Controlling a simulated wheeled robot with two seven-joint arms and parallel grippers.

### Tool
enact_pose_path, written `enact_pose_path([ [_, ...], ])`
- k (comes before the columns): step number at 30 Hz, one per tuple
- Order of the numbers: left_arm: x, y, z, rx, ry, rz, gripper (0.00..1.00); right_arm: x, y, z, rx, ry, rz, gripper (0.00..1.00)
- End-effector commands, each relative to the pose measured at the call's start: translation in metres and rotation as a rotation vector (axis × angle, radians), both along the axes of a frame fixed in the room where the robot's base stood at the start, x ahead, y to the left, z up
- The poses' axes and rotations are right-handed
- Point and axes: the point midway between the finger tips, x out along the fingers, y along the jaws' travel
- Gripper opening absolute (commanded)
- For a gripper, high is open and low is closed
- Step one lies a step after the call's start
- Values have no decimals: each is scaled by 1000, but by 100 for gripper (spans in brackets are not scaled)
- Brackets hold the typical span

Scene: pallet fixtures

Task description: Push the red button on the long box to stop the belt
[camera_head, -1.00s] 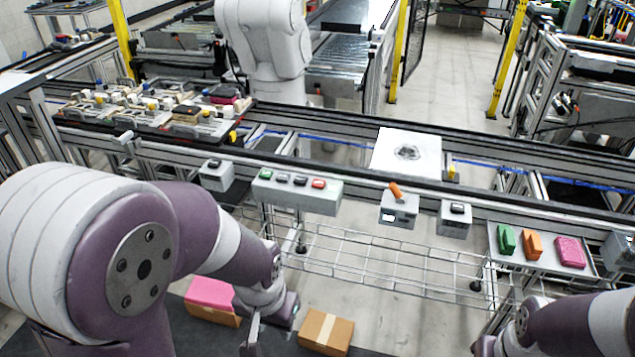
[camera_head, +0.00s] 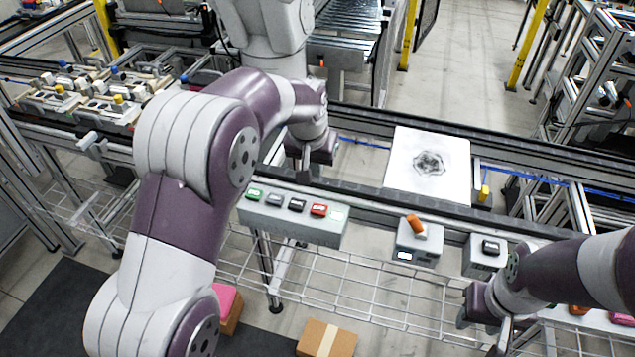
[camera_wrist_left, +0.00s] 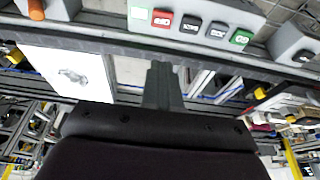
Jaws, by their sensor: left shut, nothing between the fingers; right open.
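The long grey box (camera_head: 285,222) hangs on the front rail of the belt. Its top carries a green button (camera_head: 254,194), dark buttons, a red button (camera_head: 319,210) and a pale lit patch at the right end. My left gripper (camera_head: 303,178) is shut and empty, pointing down above the belt side behind the box, apart from the buttons. In the left wrist view the red button (camera_wrist_left: 162,18) shows beyond the shut fingers (camera_wrist_left: 162,85), near the top. My right gripper (camera_head: 497,345) is open at the lower right, away from the box.
A box with an orange switch (camera_head: 416,226) and a small box with a black button (camera_head: 490,248) hang to the right. A white plate (camera_head: 428,165) lies on the belt. A wire rack (camera_head: 360,290) runs below. Cardboard boxes (camera_head: 327,338) lie on the floor.

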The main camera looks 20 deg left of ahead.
Motion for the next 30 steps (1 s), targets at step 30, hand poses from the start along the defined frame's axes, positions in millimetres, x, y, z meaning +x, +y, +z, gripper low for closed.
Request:
enact_pose_path([
  [30,24,-1,-119,1,15,3,0,0,0,18,0,0,0,43],
])
